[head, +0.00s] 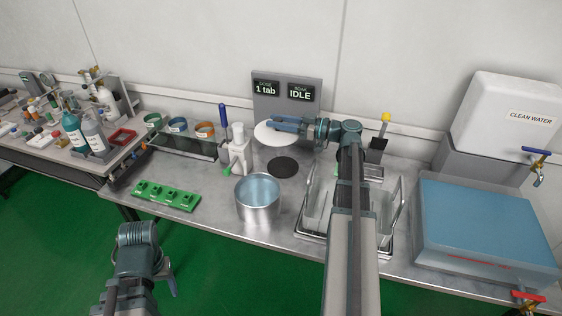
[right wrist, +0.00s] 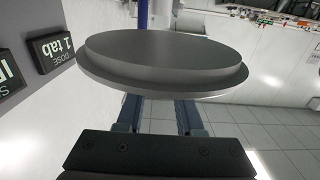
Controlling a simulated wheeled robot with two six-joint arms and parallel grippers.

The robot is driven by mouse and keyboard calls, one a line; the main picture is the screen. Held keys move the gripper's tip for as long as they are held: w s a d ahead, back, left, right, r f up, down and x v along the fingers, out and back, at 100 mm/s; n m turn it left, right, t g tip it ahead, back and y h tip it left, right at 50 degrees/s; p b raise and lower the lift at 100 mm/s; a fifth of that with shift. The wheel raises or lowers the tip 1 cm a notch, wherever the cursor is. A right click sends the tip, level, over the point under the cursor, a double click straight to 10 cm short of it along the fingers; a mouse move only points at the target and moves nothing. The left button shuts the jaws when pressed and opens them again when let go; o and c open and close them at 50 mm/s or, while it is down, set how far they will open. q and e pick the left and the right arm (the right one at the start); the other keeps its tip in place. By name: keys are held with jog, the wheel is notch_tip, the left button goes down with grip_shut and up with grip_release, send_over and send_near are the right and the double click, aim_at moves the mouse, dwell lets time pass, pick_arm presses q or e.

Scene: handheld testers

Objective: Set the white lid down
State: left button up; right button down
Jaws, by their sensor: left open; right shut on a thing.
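The white lid (head: 268,137) is a flat disc held above the back of the bench, in front of the grey display panel. My right gripper (head: 287,123) is shut on it at its right side. In the right wrist view the lid (right wrist: 160,62) looks grey with a stepped rim, and the gripper fingers (right wrist: 160,116) run under it. A metal pot (head: 258,203) of water stands open on the bench, nearer than the lid. A black round mat (head: 283,167) lies bare behind the pot. My left gripper (head: 170,276) is open and empty before the bench's front edge.
A white dispenser (head: 238,155) stands left of the mat. A wire rack (head: 312,233) is right of the pot, partly behind my right arm. A green tray (head: 165,196) lies left. A blue-topped basin (head: 484,222) fills the right end.

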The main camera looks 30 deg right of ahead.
notch_tip(320, 180, down, 6)
jog(key=b, duration=0.5)
jog(key=shift+b, duration=0.35)
notch_tip(320, 180, down, 4)
jog(key=b, duration=0.3)
jog(key=shift+r, duration=0.15)
jog(key=shift+b, duration=0.3)
jog(key=shift+f+b, duration=0.5)
jog(key=shift+f, duration=0.1)
jog(key=c, duration=0.5)
grip_release()
jog(key=shift+c, duration=0.2)
